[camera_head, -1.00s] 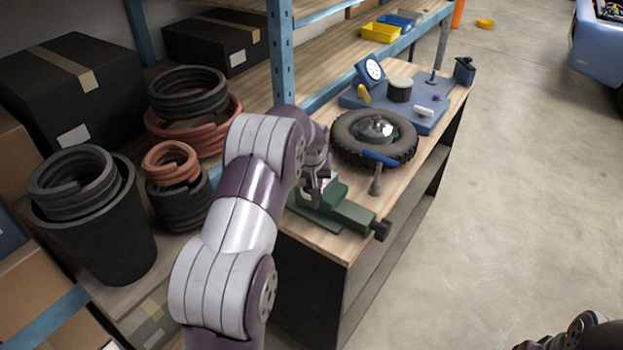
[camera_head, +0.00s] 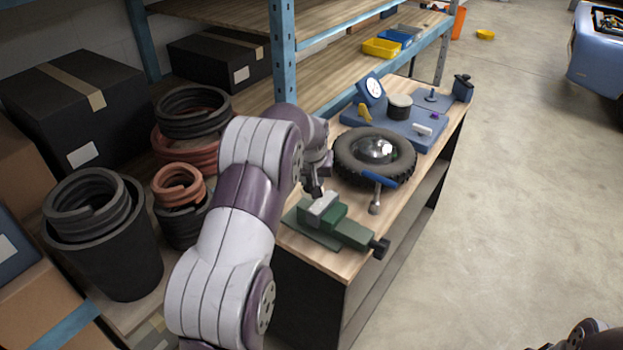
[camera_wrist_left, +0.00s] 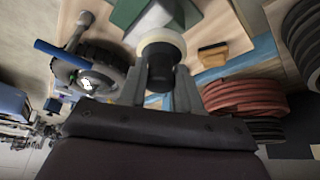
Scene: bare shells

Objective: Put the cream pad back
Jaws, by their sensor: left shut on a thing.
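My left gripper (camera_head: 316,190) is just above and behind the green vise (camera_head: 345,230), near the pale block (camera_head: 318,207) at its jaws. In the left wrist view its fingers (camera_wrist_left: 160,88) are shut on a round piece with a cream face and a black body, which looks like the cream pad (camera_wrist_left: 162,42). The fingers hide part of it, and the head view barely shows it. A black cylinder with a cream top (camera_head: 400,106) stands on the blue board (camera_head: 425,138). Only dark parts of my right arm show at bottom right; its fingertips are out of sight.
A tyre (camera_head: 350,168) with a shiny dome lies behind the vise, with a blue-handled tool (camera_head: 376,200) beside it. A blue rack post (camera_head: 284,60) stands close to my left arm. Coiled hoses (camera_head: 192,112) and a black bin (camera_head: 112,260) are at left.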

